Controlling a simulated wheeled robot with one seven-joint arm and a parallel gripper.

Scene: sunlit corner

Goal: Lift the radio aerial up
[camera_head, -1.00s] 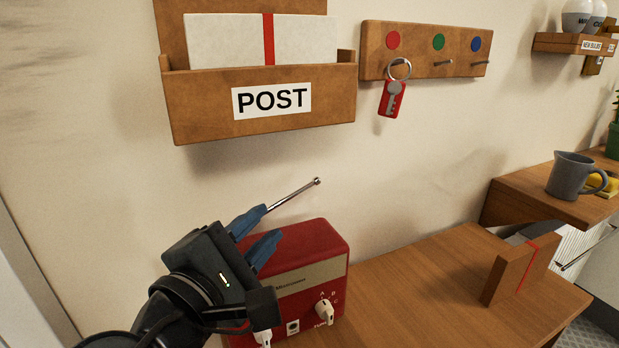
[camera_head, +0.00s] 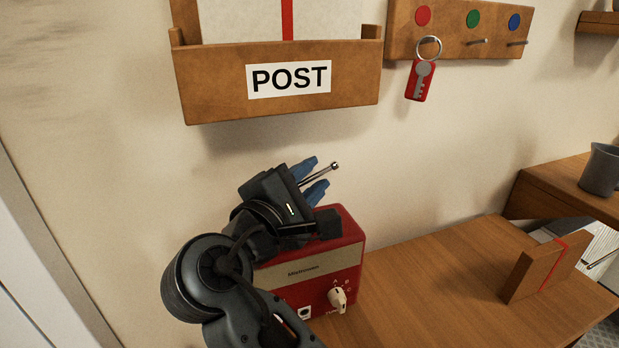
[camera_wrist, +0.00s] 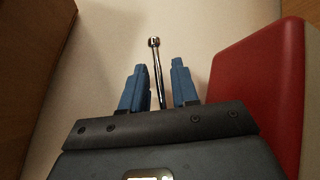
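The red radio (camera_head: 345,245) stands on the wooden surface against the wall. Its thin silver aerial (camera_head: 328,169) slants up to the right above the radio and ends in a small round knob. My gripper (camera_head: 318,173) is above the radio, its blue fingers pointing up and right along the aerial. In the wrist view the aerial (camera_wrist: 157,65) runs between the two spread fingers of my gripper (camera_wrist: 158,66), with a gap on each side. The aerial's lower part is hidden by my gripper. The radio (camera_wrist: 262,85) fills the right side there.
A wooden POST box (camera_head: 215,95) hangs on the wall above my gripper. A key rack (camera_head: 450,45) with a red key tag (camera_head: 419,82) is to its right. A wooden block with a red stripe (camera_head: 530,268) stands on the right. The surface between is clear.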

